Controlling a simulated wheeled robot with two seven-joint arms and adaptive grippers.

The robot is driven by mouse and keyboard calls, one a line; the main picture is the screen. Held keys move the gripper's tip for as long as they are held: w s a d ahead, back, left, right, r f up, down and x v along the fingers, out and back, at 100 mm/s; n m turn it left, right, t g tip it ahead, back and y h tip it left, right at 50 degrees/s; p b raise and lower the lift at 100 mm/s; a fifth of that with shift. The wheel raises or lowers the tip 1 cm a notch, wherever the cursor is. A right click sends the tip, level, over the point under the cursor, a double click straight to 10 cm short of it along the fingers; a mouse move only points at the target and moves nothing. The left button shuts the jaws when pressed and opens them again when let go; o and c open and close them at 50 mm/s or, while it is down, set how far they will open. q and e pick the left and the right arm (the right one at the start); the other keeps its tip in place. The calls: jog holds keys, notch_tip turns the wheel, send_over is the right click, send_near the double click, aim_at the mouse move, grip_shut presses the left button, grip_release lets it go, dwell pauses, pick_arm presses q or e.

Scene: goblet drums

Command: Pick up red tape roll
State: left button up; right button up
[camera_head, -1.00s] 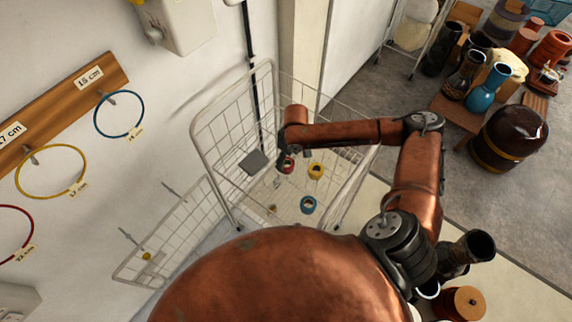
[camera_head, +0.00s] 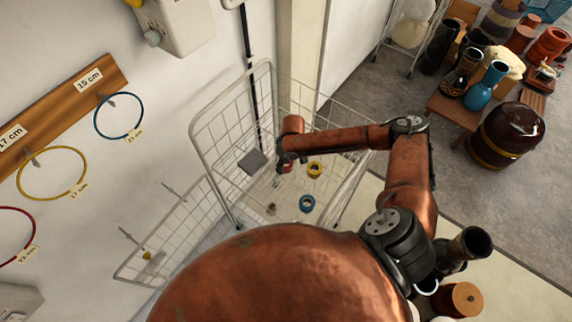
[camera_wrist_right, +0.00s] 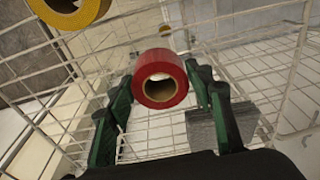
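The red tape roll (camera_wrist_right: 159,78) lies between the fingertips of my right gripper in the right wrist view, its hollow end facing the camera. My right gripper (camera_wrist_right: 160,92) has one dark green finger on each side of it. The fingers are spread; they are close to the roll's sides, and firm contact does not show. My left gripper is not in view.
A yellow roll (camera_head: 314,169) and a blue roll (camera_head: 307,204) lie in the wire basket (camera_head: 196,135). The yellow roll (camera_wrist_right: 72,8) is also in the wrist view's upper left. Basket walls surround the gripper.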

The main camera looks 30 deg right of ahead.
jog(key=c, duration=0.8)
